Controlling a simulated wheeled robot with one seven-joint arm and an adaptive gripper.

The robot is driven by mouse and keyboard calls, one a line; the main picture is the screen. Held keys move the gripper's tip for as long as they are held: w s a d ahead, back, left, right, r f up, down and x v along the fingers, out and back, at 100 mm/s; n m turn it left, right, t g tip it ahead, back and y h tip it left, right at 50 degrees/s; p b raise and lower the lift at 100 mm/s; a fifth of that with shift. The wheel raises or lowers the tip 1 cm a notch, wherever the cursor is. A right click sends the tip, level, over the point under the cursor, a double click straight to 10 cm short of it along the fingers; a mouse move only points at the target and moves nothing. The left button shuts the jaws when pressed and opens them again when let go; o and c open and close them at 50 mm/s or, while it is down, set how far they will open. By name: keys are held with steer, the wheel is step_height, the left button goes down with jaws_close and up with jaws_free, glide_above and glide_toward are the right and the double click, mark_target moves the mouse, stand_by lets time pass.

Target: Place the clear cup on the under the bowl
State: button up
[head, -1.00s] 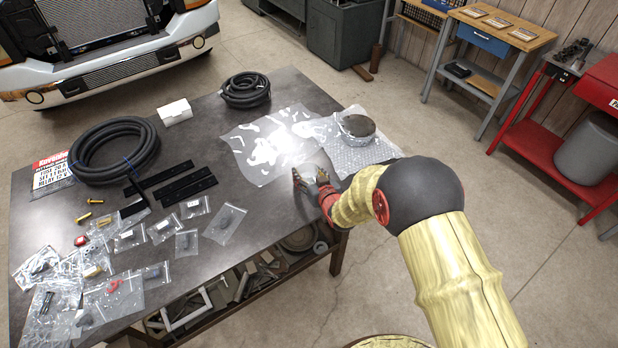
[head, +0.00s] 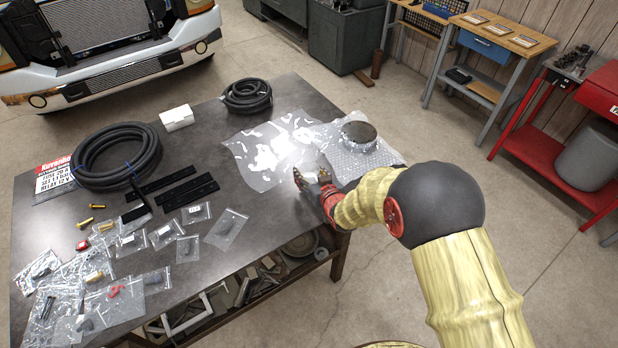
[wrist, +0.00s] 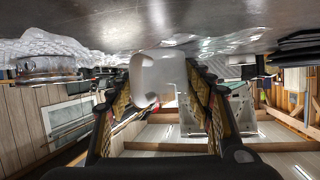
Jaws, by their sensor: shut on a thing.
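My gripper (head: 307,182) is low over the near right part of the table. In the wrist view, which is upside down, its fingers (wrist: 160,90) are shut on a pale, translucent cup (wrist: 158,74). The cup sits between both fingers close to the tabletop; I cannot tell whether it touches the table. In the head view the cup is mostly hidden by the fingers. A round, dark-topped metallic bowl (head: 358,133) sits on bubble wrap (head: 382,156), beyond and right of my gripper. It also shows at the left of the wrist view (wrist: 42,66).
A clear plastic sheet (head: 255,170) lies left of the bubble wrap. Black hose coils (head: 246,97), black bars (head: 188,190), a white box (head: 177,117) and several bagged parts (head: 130,245) cover the left and back. Bare tabletop (head: 255,265) lies near the front edge.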

steer(key=s+d+r+p, duration=0.2)
steer(key=s+d+r, duration=0.1)
steer(key=s+r, duration=0.85)
steer(key=s+d+f+m+h+b, duration=0.1)
steer(key=d+f+m+h+b, duration=0.1)
steer(key=d+f, duration=0.6)
steer(key=s+d+f+m+t+h+b, duration=0.1)
steer(key=d+f+m+h+b, duration=0.1)
steer(key=d+f, duration=0.6)
step_height(320, 180, down, 5)
steer(key=h+b, duration=0.1)
steer(key=b, duration=0.1)
steer(key=shift+d+f+m+b, duration=0.2)
steer(key=shift+d+m+b, duration=0.1)
steer(key=shift+d+b, duration=0.05)
steer(key=shift+s, duration=0.15)
